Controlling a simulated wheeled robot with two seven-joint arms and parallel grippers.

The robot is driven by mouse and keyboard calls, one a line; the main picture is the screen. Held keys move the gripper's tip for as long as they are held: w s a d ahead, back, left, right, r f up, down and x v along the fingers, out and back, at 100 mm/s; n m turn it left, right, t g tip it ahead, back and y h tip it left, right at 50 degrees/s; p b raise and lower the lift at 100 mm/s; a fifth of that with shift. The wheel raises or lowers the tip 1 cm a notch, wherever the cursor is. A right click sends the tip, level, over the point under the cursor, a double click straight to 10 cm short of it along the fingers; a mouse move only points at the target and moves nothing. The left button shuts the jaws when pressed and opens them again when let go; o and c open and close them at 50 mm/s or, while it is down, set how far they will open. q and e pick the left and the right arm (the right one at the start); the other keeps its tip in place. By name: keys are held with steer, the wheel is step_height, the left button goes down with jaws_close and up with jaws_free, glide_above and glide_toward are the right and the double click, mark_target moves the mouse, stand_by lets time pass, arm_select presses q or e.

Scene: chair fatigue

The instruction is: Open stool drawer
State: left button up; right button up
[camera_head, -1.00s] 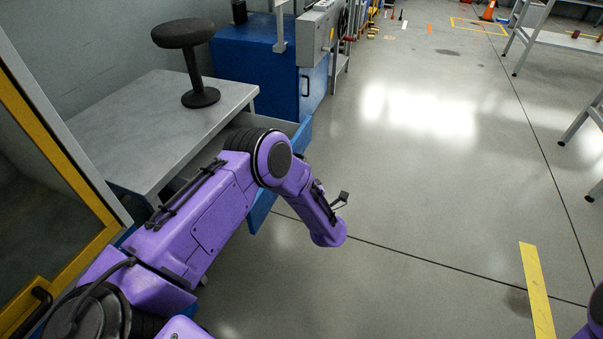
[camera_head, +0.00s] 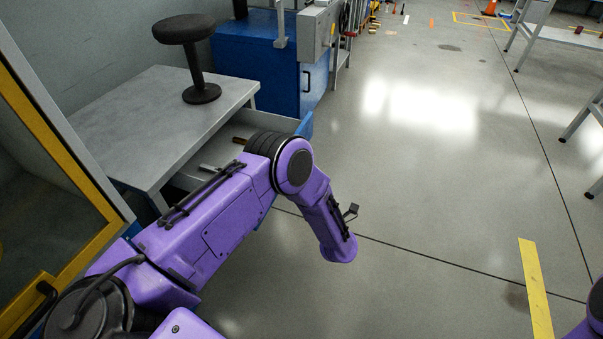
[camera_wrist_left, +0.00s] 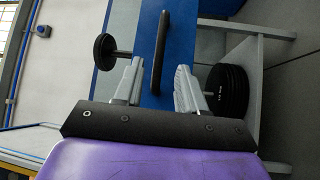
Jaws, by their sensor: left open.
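The grey table (camera_head: 150,110) has a drawer (camera_head: 225,160) that stands out from under its top, with a blue front (camera_head: 305,127). In the left wrist view the blue front (camera_wrist_left: 178,40) carries a dark bar handle (camera_wrist_left: 160,55). My left gripper (camera_wrist_left: 157,80) is open, with its two pale fingers on either side of the handle's line; I cannot tell if they touch it. In the head view my arm hides the gripper and much of the drawer front. A dark round stool (camera_head: 186,30) stands on the table. My right gripper is out of view.
The drawer holds a brown-handled item (camera_head: 240,140) and a light grey item (camera_head: 208,168). A blue cabinet (camera_head: 260,62) stands behind the table. A yellow-framed panel (camera_head: 85,245) is at the left. The floor to the right is mostly clear.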

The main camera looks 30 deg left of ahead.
arm_select(q)
steer(key=v, duration=0.5)
stand_by(0.3)
